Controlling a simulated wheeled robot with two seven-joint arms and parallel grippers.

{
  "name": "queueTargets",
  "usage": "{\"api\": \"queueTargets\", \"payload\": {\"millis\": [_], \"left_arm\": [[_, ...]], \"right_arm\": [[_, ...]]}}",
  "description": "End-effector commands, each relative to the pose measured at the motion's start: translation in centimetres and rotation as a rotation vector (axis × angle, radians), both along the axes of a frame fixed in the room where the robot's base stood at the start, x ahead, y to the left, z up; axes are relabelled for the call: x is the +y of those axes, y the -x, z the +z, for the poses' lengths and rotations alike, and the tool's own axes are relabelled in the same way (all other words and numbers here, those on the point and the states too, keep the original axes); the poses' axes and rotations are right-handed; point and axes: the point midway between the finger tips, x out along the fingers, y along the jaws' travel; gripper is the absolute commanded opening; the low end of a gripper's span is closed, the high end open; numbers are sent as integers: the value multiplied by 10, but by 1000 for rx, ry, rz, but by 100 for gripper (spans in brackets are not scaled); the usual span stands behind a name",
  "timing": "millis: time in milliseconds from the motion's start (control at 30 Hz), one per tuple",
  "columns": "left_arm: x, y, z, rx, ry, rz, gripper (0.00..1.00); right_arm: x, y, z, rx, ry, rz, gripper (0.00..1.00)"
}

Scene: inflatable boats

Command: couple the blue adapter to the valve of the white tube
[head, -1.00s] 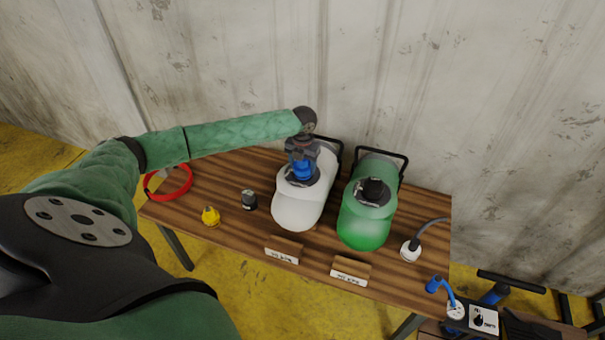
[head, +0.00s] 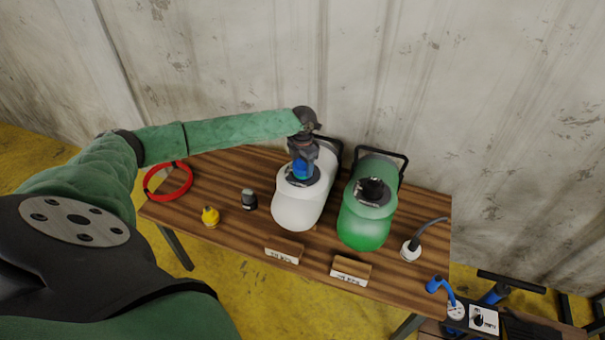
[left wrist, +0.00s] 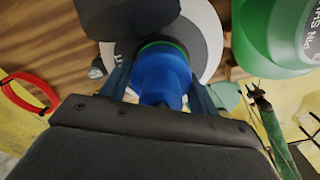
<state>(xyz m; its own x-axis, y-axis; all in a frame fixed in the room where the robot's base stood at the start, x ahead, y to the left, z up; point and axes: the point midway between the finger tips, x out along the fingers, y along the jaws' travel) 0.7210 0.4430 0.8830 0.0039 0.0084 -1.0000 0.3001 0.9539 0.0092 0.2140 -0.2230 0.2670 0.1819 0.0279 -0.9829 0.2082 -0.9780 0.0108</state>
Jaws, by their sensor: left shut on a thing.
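The white tube (head: 297,208) lies on the wooden table, with a dark valve plate (head: 302,181) on its upper face. The blue adapter (head: 302,168) stands upright over that plate, in the jaws of my left gripper (head: 302,158). In the left wrist view the blue adapter (left wrist: 160,78) sits between the two fingers, with the white tube (left wrist: 205,35) behind it. A green ring shows around the adapter's far end. The adapter covers the valve, so I cannot tell whether the two are joined.
A green tube (head: 366,222) with a dark valve lies just right of the white one. A red ring (head: 168,181), a yellow fitting (head: 210,216) and a dark fitting (head: 249,199) lie to the left. Two label blocks (head: 284,249) stand in front. A blue hose end (head: 434,285) is at lower right.

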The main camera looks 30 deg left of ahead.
Motion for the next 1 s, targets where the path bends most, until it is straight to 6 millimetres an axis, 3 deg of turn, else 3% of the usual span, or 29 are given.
{"api": "queueTargets", "payload": {"millis": [167, 200, 300, 333, 500, 767, 867, 1000], "left_arm": [[0, 1, -1, 2, -1, -3, 37], [0, 1, -1, 2, -1, -3, 65], [0, 1, -1, 2, -1, -2, 84], [0, 0, 0, 1, 0, -2, 86], [0, 0, 0, 1, 0, -1, 86], [0, -1, 9, -1, -1, -1, 86], [0, 0, 22, -2, -2, -2, 86], [0, -1, 44, -2, -2, -2, 86]], "right_arm": [[-4, 0, 0, 0, 4, 1, 36], [-6, 0, 0, 0, 6, 2, 36], [-14, 1, -1, 1, 12, 4, 36], [-16, 1, -1, 1, 15, 4, 36], [-24, 2, -1, 4, 22, 5, 36], [-14, 3, -8, 11, 14, 3, 36], [1, -22, 3, -16, 0, 3, 36], [4, -35, 13, -15, 0, 0, 36]]}}
